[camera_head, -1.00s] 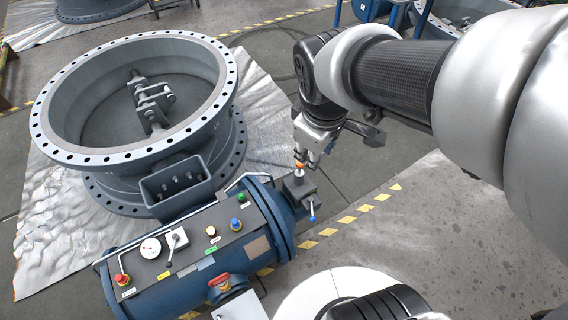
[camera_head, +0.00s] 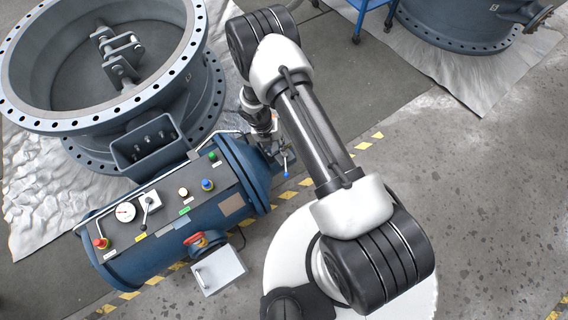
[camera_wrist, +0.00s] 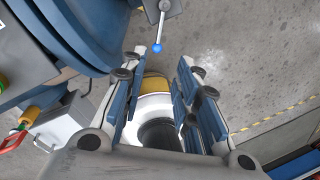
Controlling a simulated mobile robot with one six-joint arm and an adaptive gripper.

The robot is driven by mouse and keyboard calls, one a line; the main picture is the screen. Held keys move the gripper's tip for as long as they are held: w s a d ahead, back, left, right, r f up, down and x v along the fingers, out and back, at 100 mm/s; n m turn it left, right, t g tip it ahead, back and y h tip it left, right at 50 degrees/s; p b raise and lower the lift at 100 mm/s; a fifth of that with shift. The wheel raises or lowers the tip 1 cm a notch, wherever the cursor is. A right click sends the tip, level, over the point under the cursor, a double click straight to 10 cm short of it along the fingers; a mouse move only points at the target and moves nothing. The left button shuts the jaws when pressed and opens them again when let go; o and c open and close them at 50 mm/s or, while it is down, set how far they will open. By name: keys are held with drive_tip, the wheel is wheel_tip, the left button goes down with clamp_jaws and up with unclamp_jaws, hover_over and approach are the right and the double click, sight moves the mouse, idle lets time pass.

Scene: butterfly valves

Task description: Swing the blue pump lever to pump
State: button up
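The lever with a blue ball tip (camera_head: 285,173) sticks out from a small block at the right end of the blue cylinder (camera_head: 160,252). In the wrist view the lever is a thin silver rod with a blue ball (camera_wrist: 156,48), hanging from a grey block at the top. My gripper (camera_wrist: 162,68) is open and empty, its two fingers well apart. The blue ball lies in line with the gap between the fingertips; whether it is between them in depth I cannot tell. In the head view my gripper (camera_head: 268,140) is close beside the block and partly hides it.
The cylinder's panel carries a gauge (camera_head: 125,212), a selector lever, and red, green and blue buttons. A large flanged valve ring (camera_head: 175,75) stands behind. A red-handled valve (camera_head: 205,240) and light box (camera_head: 218,270) are in front. Grey floor is clear at right.

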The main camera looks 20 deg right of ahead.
sight(286, 169)
drive_tip(key=shift+n, duration=0.4)
drive_tip(key=d+f+b, duration=0.1)
drive_tip(key=f, duration=0.5)
drive_tip(key=s+d+f+b, duration=0.1)
drive_tip(key=f+b, duration=0.1)
drive_tip(key=f, duration=0.4)
drive_tip(key=d+f+b, duration=0.1)
drive_tip(key=f+b, duration=0.1)
drive_tip(key=f, duration=0.4)
drive_tip(key=shift+s+d+f, duration=0.15)
drive_tip(key=shift+s+f, duration=0.05)
drive_tip(key=shift+f, duration=0.15)
drive_tip(key=shift+c, duration=0.4)
clamp_jaws()
